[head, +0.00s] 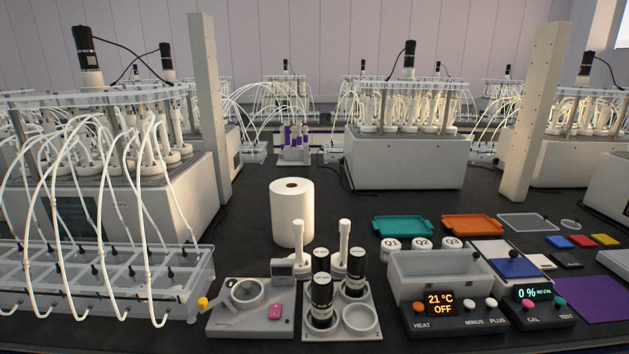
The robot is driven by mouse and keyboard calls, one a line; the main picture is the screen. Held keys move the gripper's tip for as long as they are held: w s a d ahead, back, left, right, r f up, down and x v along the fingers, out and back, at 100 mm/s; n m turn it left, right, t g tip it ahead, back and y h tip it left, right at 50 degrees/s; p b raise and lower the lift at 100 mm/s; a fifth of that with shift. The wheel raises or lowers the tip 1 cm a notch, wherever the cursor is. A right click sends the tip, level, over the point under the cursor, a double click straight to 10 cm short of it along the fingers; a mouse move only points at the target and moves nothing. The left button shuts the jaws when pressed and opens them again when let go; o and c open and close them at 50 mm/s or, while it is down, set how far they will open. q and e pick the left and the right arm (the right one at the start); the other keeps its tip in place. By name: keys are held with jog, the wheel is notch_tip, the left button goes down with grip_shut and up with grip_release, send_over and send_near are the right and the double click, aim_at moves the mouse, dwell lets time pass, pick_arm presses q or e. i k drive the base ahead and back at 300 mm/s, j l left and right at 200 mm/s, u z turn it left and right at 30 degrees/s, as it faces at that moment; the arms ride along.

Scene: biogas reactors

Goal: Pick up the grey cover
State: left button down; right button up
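No piece is plainly marked as the grey cover. A flat light grey piece (614,262) lies at the right edge of the table, partly cut off by the picture edge, and may be it. A small dark grey flat piece (567,260) lies to its left. An open grey box (435,290) stands right of centre behind a display reading 21 °C OFF, with no cover on it. Neither of my grippers is in view.
Teal (403,225) and orange (472,225) trays lie farther back. Upright posts (208,110) and tubed reactors flank the black table. Its middle is fairly clear.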

aim_at(249, 291)
jog(key=i+l+u, duration=0.25)
jog(key=l+u, duration=0.25)
jog(key=i+l+u, duration=0.25)
jog(key=k+l, duration=0.1)
